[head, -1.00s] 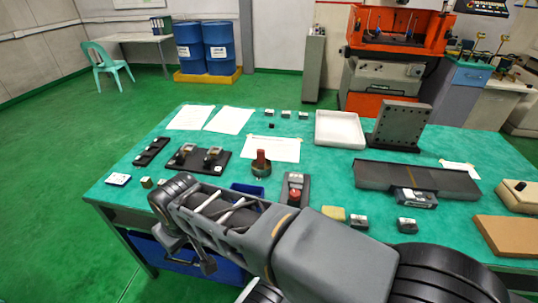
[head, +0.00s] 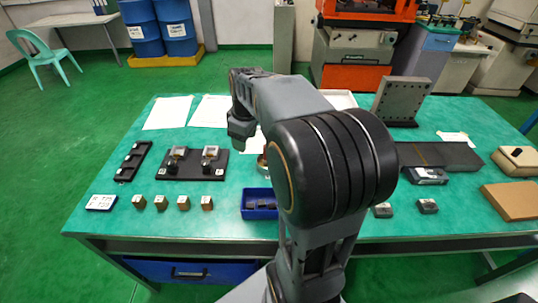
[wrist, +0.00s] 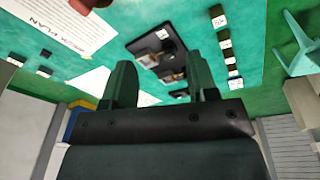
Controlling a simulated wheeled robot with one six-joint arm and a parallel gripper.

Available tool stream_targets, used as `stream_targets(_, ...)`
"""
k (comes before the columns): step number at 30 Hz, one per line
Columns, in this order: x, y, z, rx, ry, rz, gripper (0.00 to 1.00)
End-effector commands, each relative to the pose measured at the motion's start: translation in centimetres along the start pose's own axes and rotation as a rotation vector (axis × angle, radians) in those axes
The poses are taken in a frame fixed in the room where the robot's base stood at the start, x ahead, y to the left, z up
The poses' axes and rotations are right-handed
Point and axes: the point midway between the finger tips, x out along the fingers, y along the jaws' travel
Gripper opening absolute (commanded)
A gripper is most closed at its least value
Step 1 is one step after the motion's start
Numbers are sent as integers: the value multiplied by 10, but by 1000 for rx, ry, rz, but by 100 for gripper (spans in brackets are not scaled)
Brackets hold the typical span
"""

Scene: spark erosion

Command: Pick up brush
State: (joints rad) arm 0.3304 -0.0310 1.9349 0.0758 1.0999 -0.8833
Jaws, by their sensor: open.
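The likely brush, a thing with a reddish-brown handle, is mostly hidden behind my arm in the head view, where only a sliver of its round base (head: 262,161) shows. In the wrist view a reddish-brown part of it (wrist: 88,4) is cut off at the top left edge. My gripper (wrist: 165,78) is open, with its two dark fingers apart and nothing between them. It is above the green table (head: 232,180), off to the side of the brush. The fingertips are hidden in the head view.
A black fixture plate (head: 194,170), a dark narrow rack (head: 133,160) and several small blocks (head: 161,202) stand on the left. A blue bin (head: 249,203) is at the front middle. A drilled angle plate (head: 402,100) stands at the back right. Paper sheets (head: 168,112) lie at the back left.

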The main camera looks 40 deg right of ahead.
Motion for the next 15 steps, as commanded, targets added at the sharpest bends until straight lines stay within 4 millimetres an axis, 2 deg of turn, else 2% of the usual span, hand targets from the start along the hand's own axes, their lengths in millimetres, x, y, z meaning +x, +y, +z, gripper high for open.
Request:
stream_targets(1, 5, 28, 2, -48, -13, -19, 53)
stream_targets(3, 10, 59, 6, -130, -20, -42, 53)
stream_targets(6, 19, 95, 15, -232, -21, -72, 53)
stream_targets(10, 28, 126, 25, -326, -16, -97, 53)
stream_targets(15, 48, 139, 32, -386, -11, -114, 53)
